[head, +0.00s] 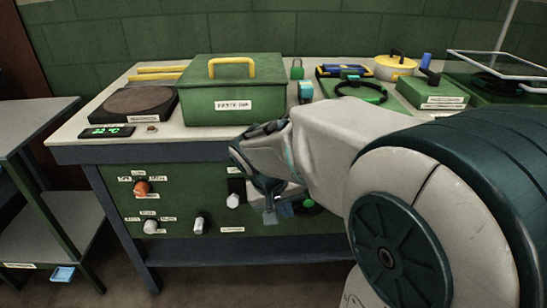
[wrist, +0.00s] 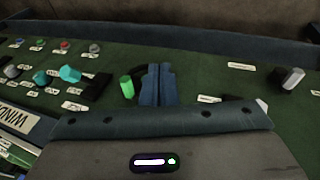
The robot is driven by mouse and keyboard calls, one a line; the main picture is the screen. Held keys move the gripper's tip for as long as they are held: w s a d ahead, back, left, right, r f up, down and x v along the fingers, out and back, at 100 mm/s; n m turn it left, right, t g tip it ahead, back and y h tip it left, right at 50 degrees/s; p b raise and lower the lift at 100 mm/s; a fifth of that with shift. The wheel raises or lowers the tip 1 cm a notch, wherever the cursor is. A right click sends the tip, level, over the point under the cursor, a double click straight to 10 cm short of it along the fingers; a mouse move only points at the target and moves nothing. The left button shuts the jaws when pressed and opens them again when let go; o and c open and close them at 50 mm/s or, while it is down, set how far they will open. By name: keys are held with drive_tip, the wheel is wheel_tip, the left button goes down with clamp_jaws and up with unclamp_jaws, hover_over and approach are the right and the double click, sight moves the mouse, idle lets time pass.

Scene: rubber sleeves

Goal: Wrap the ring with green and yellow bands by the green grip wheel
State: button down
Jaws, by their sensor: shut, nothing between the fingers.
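My gripper (head: 277,208) is in front of the green front panel of the bench, low and right of the panel's middle. In the wrist view my gripper (wrist: 158,84) shows two blue fingers pressed together with nothing between them. A small green cylinder (wrist: 127,86) stands just left of the fingers, apart from them; I cannot tell whether it is the green grip wheel. A dark ring (head: 362,86) lies on a green block on the bench top, with a bit of green on it. I cannot make out green and yellow bands on any ring. My arm hides part of the panel.
On the bench top (head: 180,132) stand a green box (head: 222,105) with a yellow handle, a dark round plate (head: 138,102) and a yellow pot (head: 395,67). The panel carries an orange knob (head: 142,187), pale knobs (head: 198,225) and a teal knob (wrist: 70,73). A side shelf stands left.

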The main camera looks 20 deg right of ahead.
drive_tip(key=w+d+r+m+t+h+p, duration=0.1)
drive_tip(key=w+r+m+h, duration=0.15)
drive_tip(key=w, duration=0.45)
drive_tip(key=d+r+b+x, duration=0.1)
drive_tip(key=d+b+x, duration=0.1)
drive_tip(key=x, duration=1)
drive_tip(key=shift+s+d+n+y+b, duration=0.25)
drive_tip(key=shift+s+n+y+b, duration=0.1)
drive_tip(key=shift+b, duration=0.15)
drive_tip(key=shift+r+p, duration=0.15)
drive_tip(key=shift+p, duration=0.2)
